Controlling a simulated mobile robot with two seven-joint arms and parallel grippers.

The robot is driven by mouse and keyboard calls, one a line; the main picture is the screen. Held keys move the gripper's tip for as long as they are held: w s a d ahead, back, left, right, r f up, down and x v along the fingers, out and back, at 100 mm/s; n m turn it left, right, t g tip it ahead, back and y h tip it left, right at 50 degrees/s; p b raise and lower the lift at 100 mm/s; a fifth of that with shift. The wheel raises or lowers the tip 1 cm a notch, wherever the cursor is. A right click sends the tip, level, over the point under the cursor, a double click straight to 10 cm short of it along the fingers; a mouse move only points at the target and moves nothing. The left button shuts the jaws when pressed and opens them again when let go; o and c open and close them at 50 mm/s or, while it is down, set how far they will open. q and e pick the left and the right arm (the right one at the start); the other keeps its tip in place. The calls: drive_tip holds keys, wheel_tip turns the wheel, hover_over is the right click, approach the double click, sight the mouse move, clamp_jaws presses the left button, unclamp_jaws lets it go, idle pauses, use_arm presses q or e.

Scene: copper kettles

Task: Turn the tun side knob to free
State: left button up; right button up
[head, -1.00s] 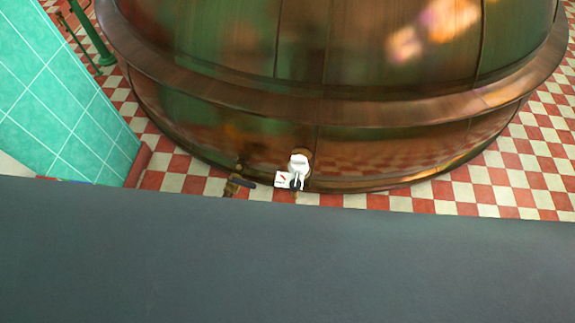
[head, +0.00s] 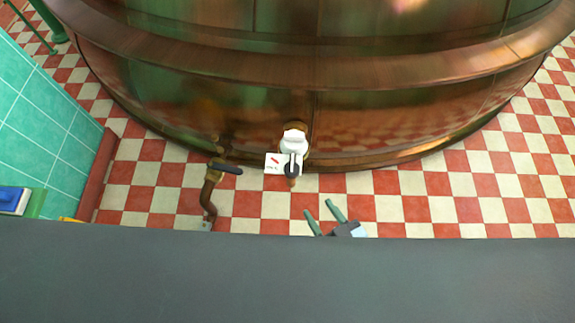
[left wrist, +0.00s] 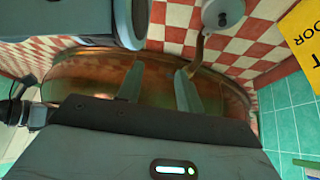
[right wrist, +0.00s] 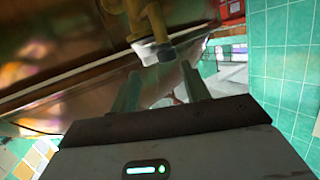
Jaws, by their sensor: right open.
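The copper tun (head: 400,130) fills the upper part of the head view. Low on its side a black knob (head: 291,167) sits beside a small white plate with a red mark (head: 273,161), below a white fitting (head: 294,143). My right gripper (head: 319,209) is open and empty, below and right of the knob and apart from it. In the right wrist view, a brass fitting with a white end (right wrist: 155,45) shows beyond the open right fingers (right wrist: 158,82); whether the knob is there I cannot tell. My left gripper (left wrist: 158,75) is open and empty in the left wrist view.
A brass pipe with a black lever (head: 228,168) stands left of the knob and runs down to the floor. A green tiled wall (head: 60,125) is at the left. The red and white checkered floor (head: 440,205) right of my right gripper is clear.

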sight(287, 164)
drive_tip(key=w+a+y+b, duration=0.1)
drive_tip(key=w, duration=0.1)
drive_tip(key=w+a+f+n+y+b, duration=0.1)
drive_tip(key=w+b, duration=0.1)
drive_tip(key=w+a+n+t+y+b, duration=0.1)
drive_tip(key=w+a, duration=0.1)
drive_tip(key=shift+w+f+b, duration=0.15)
drive_tip(key=shift+w+b, duration=0.2)
drive_tip(key=shift+w, duration=0.05)
drive_tip(key=shift+w+n, duration=0.25)
drive_tip(key=shift+n, duration=0.05)
drive_tip(key=shift+b+x, duration=0.7)
drive_tip(key=shift+x, duration=3.25)
drive_tip(key=shift+a+r, duration=0.1)
drive_tip(key=shift+r, duration=0.2)
drive_tip(key=shift+s, duration=0.1)
drive_tip(key=c, duration=0.7)
